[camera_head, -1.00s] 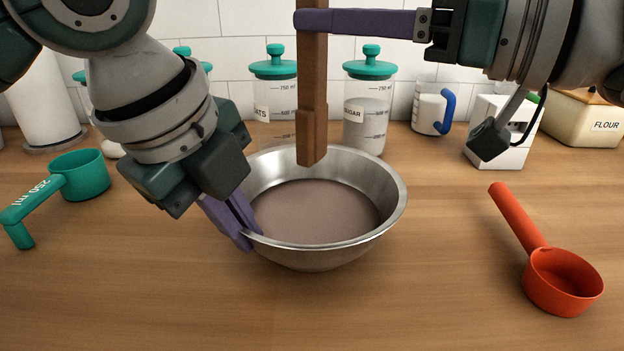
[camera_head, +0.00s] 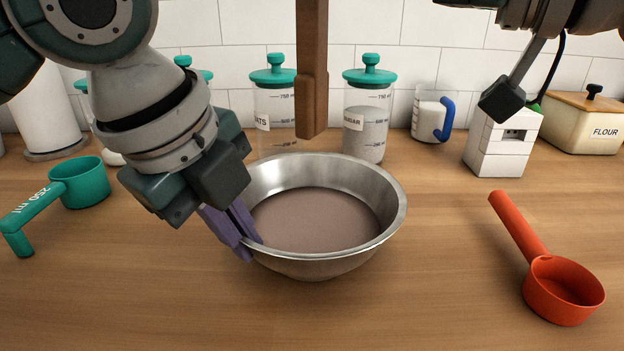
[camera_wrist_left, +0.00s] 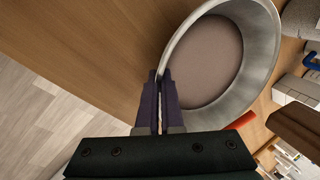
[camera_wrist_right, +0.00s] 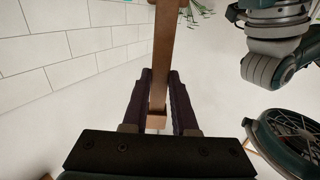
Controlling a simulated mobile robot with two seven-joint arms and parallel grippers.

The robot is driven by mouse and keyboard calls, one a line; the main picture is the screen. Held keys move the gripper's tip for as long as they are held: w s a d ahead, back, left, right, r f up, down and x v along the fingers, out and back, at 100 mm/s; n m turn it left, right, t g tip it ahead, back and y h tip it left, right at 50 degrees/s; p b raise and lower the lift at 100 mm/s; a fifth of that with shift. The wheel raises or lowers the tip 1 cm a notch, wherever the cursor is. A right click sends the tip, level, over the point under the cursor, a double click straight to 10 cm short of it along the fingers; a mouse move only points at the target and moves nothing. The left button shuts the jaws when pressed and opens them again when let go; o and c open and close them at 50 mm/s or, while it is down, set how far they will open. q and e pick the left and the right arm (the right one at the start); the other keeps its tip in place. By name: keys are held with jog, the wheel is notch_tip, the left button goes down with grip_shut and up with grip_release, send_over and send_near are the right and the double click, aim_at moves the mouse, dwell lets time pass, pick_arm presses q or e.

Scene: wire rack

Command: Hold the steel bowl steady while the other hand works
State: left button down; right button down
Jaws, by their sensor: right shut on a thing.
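The steel bowl (camera_head: 390,215) stands on the counter with a flat brownish content (camera_head: 315,218) inside. It also shows in the left wrist view (camera_wrist_left: 262,45). My left gripper (camera_head: 238,232) is at the bowl's near left rim, its purple fingers close together with the rim between them. The left wrist view shows its fingertips (camera_wrist_left: 160,75) at the rim. My right gripper (camera_wrist_right: 160,80) is shut on a brown wooden bar-shaped tool (camera_wrist_right: 163,55). In the head view this tool (camera_head: 312,70) hangs upright, its lower end above the bowl's back. My right fingers are outside the head view.
A red scoop (camera_head: 562,290) lies to the right and a green measuring cup (camera_head: 82,185) to the left. Lidded jars (camera_head: 368,130), a measuring jug (camera_head: 430,118), a white block-like device (camera_head: 500,145) and a flour box (camera_head: 590,125) stand behind. The counter front is clear.

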pick_arm(q)
jog(key=c, duration=1)
grip_release()
jog(key=v, duration=1.2)
jog(key=shift+d, duration=0.1)
